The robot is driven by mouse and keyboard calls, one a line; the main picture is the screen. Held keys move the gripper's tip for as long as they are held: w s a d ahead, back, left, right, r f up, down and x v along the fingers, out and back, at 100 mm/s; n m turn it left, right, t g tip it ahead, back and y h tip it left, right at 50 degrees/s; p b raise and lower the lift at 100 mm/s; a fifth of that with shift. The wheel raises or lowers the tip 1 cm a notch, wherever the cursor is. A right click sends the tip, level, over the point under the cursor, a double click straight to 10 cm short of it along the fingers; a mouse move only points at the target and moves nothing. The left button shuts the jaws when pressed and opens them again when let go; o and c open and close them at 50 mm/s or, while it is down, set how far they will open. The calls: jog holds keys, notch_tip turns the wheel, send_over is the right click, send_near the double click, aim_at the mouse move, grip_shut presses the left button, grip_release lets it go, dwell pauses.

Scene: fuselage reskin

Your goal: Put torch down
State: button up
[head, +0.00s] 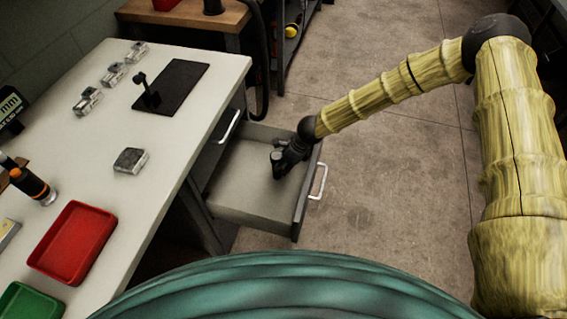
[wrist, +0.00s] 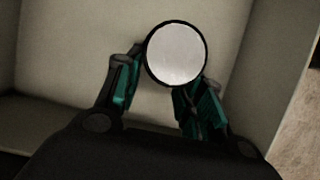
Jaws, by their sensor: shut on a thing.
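The torch shows in the wrist view as a round pale face with a black rim (wrist: 176,53), between the two teal-padded fingers. My gripper (wrist: 160,95) is shut on it. In the head view my gripper (head: 282,160) reaches down into the open drawer (head: 236,181), near its front right side. The torch is small and dark there and hard to tell from the fingers. I cannot tell whether it touches the drawer floor. The rest of the drawer floor looks empty.
The white table (head: 148,190) stands at the left. It carries a red tray (head: 72,243), a green tray (head: 30,306), a black mat (head: 172,84), an orange and black tool (head: 30,182) and several small metal blocks. Open floor lies right of the drawer.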

jog(key=o, duration=1.1)
jog(key=v, duration=1.2)
jog(key=shift+p, duration=0.45)
jog(key=shift+s+a+r, duration=0.1)
jog(key=shift+r, duration=0.05)
